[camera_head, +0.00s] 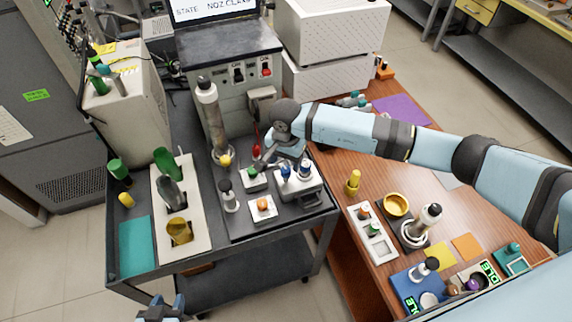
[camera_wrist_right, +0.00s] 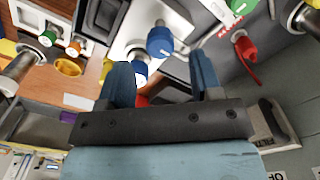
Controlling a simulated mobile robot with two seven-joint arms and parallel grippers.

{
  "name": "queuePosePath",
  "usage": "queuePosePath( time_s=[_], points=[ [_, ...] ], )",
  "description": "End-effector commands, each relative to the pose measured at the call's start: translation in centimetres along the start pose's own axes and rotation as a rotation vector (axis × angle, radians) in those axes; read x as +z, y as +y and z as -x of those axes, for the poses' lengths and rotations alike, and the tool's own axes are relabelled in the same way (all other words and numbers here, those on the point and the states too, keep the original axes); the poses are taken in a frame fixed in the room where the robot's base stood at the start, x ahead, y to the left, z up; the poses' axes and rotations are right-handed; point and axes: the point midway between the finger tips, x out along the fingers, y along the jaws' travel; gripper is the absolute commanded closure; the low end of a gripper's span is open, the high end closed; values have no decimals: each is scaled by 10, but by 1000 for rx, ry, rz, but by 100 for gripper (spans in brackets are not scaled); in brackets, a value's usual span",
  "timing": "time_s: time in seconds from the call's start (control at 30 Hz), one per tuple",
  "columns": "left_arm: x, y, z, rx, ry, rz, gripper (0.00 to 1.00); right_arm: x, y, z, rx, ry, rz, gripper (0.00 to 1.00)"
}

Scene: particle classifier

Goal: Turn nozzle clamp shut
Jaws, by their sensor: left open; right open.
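A red lever-like part (camera_head: 257,141) hangs by the front of the grey machine, perhaps the nozzle clamp, though I cannot be sure. In the right wrist view a red knob with a red tail (camera_wrist_right: 245,48) shows right of the fingers. My right gripper (camera_head: 270,158) is above the cart, just in front of the machine, partly hidden by its own wrist. In the wrist view its two blue fingers (camera_wrist_right: 163,75) are apart, with blue-capped vials (camera_wrist_right: 160,41) beyond them. My left gripper (camera_head: 162,308) is open and empty at the bottom edge, away from the machine.
An orange-button box (camera_head: 263,208) and a white bottle (camera_head: 229,196) stand in front. A white rack (camera_head: 160,240) is at left.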

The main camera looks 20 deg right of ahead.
Motion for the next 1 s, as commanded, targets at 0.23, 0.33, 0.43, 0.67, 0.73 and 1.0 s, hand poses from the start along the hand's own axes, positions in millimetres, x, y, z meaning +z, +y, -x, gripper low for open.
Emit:
queuePosePath(
  time_s=[0.23, 0.33, 0.43, 0.67, 0.73, 1.0],
  points=[
    [-7, -1, 5, -4, 1, 2, 57, 0, 0, -34, 0, -1, -1, 41],
    [-8, -1, 5, -5, 1, 2, 57, 0, 0, -40, 0, -1, -1, 41],
    [-8, -2, 5, -6, 1, 2, 57, 0, 0, -42, -1, -1, 0, 41],
    [-8, -2, 5, -6, 2, 2, 57, 0, 0, -43, -1, 0, 0, 45],
    [-8, -2, 4, -7, 3, 2, 57, 0, 0, -42, -1, 0, 0, 62],
    [-10, -3, 3, -7, 6, 1, 57, 0, 0, -42, -1, 0, -2, 90]
  ],
)
